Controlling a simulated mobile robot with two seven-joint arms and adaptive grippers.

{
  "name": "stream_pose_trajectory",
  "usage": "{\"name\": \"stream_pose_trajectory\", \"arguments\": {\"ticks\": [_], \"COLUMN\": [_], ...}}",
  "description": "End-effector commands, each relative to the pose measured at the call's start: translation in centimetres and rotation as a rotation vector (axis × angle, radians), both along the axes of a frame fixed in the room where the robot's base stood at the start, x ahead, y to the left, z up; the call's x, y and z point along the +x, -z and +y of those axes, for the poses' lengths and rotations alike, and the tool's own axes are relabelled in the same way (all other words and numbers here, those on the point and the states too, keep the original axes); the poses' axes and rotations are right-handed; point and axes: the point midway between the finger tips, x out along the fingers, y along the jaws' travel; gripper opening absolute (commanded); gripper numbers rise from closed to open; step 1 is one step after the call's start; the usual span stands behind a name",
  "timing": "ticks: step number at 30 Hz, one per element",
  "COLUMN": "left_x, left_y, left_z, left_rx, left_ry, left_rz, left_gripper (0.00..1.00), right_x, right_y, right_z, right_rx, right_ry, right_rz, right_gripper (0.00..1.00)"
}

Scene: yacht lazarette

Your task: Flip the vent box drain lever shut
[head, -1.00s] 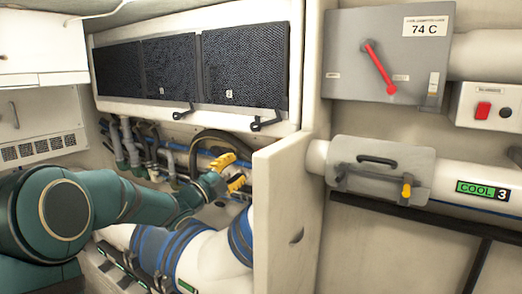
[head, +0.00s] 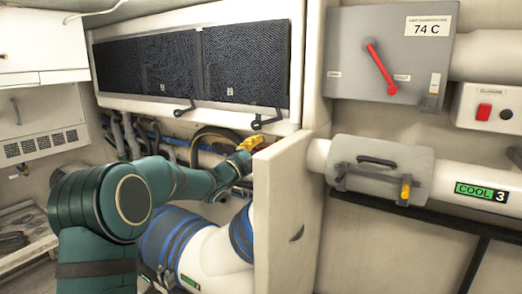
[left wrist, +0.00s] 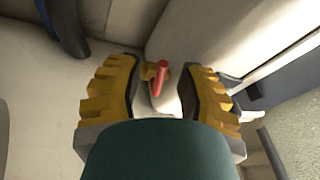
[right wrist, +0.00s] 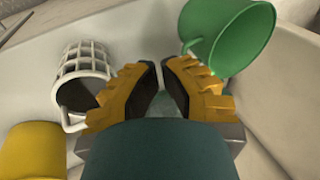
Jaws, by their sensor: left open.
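A small red lever (left wrist: 160,78) on a brass-coloured fitting (left wrist: 150,71) shows in the left wrist view, between and just beyond my left fingertips. My left gripper (left wrist: 158,82) is open with its yellow fingers on either side of the lever; I cannot tell whether they touch it. In the head view my left gripper (head: 250,143) is under the dark-meshed vent box (head: 292,60), by the top of a pale upright panel, and the small lever is hidden. My right gripper (right wrist: 163,68) shows only in the right wrist view, its tips close together with nothing visible between them.
The pale panel (head: 290,210) stands right beside my left gripper. Hoses (head: 125,138) run behind my left arm, and a white duct with blue bands (head: 215,255) lies below. A grey box (head: 388,55) carries another red lever. A white basket (right wrist: 88,70) and green cup (right wrist: 232,35) flank my right gripper.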

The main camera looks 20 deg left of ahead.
Motion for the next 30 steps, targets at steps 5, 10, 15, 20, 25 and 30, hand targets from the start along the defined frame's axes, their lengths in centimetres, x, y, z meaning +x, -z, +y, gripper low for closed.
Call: {"name": "stream_pose_trajectory", "arguments": {"ticks": [5, 10, 15, 20, 25, 30], "left_x": [0.0, 0.0, 0.0, 0.0, 0.0, 0.0], "left_y": [0.0, 0.0, -0.1, -0.3, -0.6, -0.6], "left_z": [0.0, 0.0, 0.0, 0.2, 0.2, 0.2], "left_rx": [0.000, 0.000, 0.020, 0.102, 0.125, 0.124], "left_ry": [0.000, 0.000, 0.000, -0.001, 0.000, 0.000], "left_rz": [0.000, 0.000, -0.006, -0.019, -0.019, -0.019], "left_gripper": [0.00, 0.00, 0.00, 0.00, 0.00, 0.21], "right_x": [0.0, 0.0, 0.0, 0.0, 0.0, 0.0], "right_y": [0.0, 0.0, 0.4, 1.7, 1.7, 1.6], "right_z": [0.0, 0.0, 0.0, 0.1, 0.1, 0.1], "right_rx": [0.000, 0.000, -0.001, -0.003, -0.004, -0.003], "right_ry": [0.000, 0.000, 0.000, 0.000, 0.001, 0.000], "right_rz": [0.000, 0.000, 0.000, 0.001, 0.001, 0.001], "right_gripper": [0.00, 0.00, 0.00, 0.00, 0.00, 0.00]}}
